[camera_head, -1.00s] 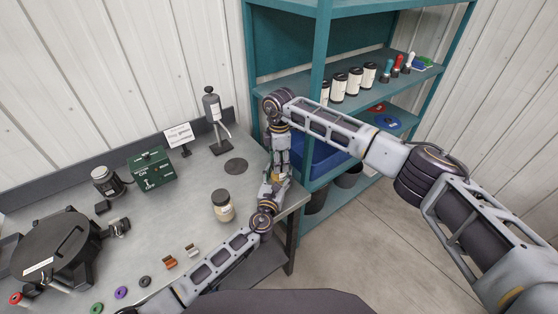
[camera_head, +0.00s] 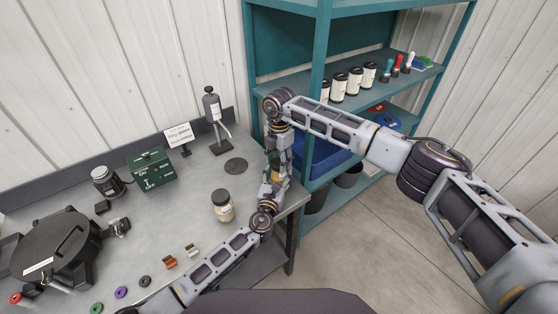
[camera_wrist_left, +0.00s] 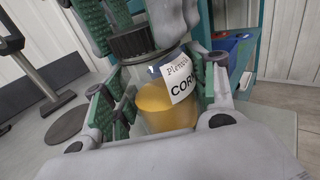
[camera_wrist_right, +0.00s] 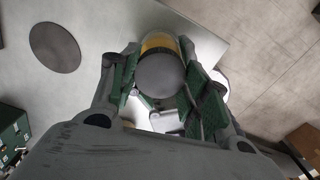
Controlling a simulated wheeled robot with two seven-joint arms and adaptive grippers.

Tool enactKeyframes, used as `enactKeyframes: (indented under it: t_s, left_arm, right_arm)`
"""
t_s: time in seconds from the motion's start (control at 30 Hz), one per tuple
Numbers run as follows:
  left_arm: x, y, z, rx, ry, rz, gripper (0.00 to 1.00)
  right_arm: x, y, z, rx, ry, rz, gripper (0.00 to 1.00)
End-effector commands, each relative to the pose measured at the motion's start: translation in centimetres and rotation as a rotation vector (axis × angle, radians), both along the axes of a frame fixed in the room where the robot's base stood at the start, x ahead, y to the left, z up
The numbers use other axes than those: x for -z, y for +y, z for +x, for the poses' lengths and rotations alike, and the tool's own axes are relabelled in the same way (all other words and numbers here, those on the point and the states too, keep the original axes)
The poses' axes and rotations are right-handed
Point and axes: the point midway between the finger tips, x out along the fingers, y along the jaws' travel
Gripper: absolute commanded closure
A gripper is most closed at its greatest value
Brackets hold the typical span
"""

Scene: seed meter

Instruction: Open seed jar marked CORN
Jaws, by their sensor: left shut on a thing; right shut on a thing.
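A clear jar of yellow seed with a label reading CORN (camera_wrist_left: 165,105) stands between the green-padded fingers of my left gripper (camera_wrist_left: 160,110), which is shut on its body. Its black ribbed lid (camera_wrist_left: 130,43) is on top of the jar. My right gripper (camera_wrist_right: 160,95) is shut on the lid from above; the round lid top (camera_wrist_right: 159,73) shows between its fingers in the right wrist view.
Another black-lidded jar (camera_head: 223,207) stands on the grey bench (camera_head: 185,215), left of my grippers. A dark stand (camera_head: 214,120) and round pad (camera_head: 236,166) are behind it. A teal shelf (camera_head: 320,100) with several black-lidded jars rises close behind my right arm.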

Motion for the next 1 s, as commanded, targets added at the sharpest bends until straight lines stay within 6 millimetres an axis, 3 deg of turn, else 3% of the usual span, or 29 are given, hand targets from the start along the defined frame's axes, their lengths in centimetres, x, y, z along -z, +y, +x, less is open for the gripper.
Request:
enactKeyframes:
  t_s: [1.0]
  left_arm:
    - [0.08, -0.14, -0.11, 0.003, 0.001, 0.001, 1.0]
  right_arm:
    - [-0.12, 0.06, 0.08, -0.833, -0.006, 0.001, 0.82]
